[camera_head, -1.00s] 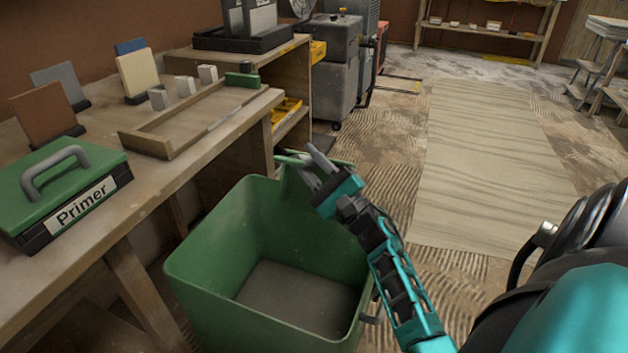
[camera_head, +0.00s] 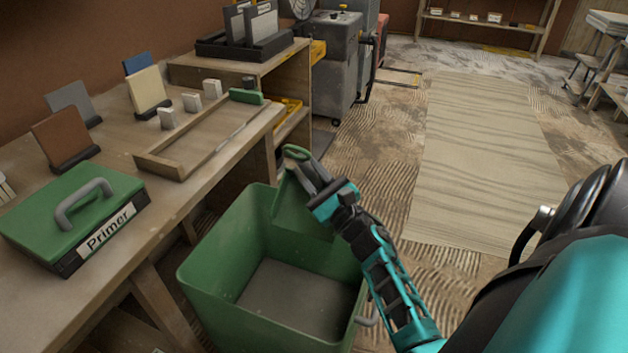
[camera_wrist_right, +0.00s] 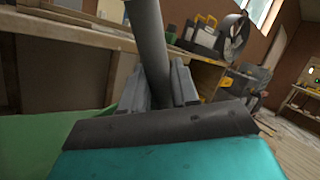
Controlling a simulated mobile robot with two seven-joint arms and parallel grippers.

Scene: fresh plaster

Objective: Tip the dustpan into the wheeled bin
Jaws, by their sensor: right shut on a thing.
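The wheeled bin (camera_head: 215,285) is a green, open-topped box on the floor beside the workbench. Its grey floor shows, and I see nothing lying on it. My right gripper (camera_head: 311,178) is above the bin's far rim, shut on the dustpan's handle. The dustpan (camera_head: 300,210) is green and hangs steeply tilted below the gripper, over the far part of the bin's opening. Its inside and any load cannot be made out. In the right wrist view, a grey handle (camera_wrist_right: 150,45) stands between the fingers. My left gripper is out of view.
The workbench (camera_head: 200,215) on the left holds a green Primer box (camera_head: 75,225), a wooden tray (camera_head: 180,168), small pale blocks and upright sample boards. A grey wheeled machine (camera_head: 335,70) stands behind. Pale boarding (camera_head: 480,160) on the floor to the right is clear.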

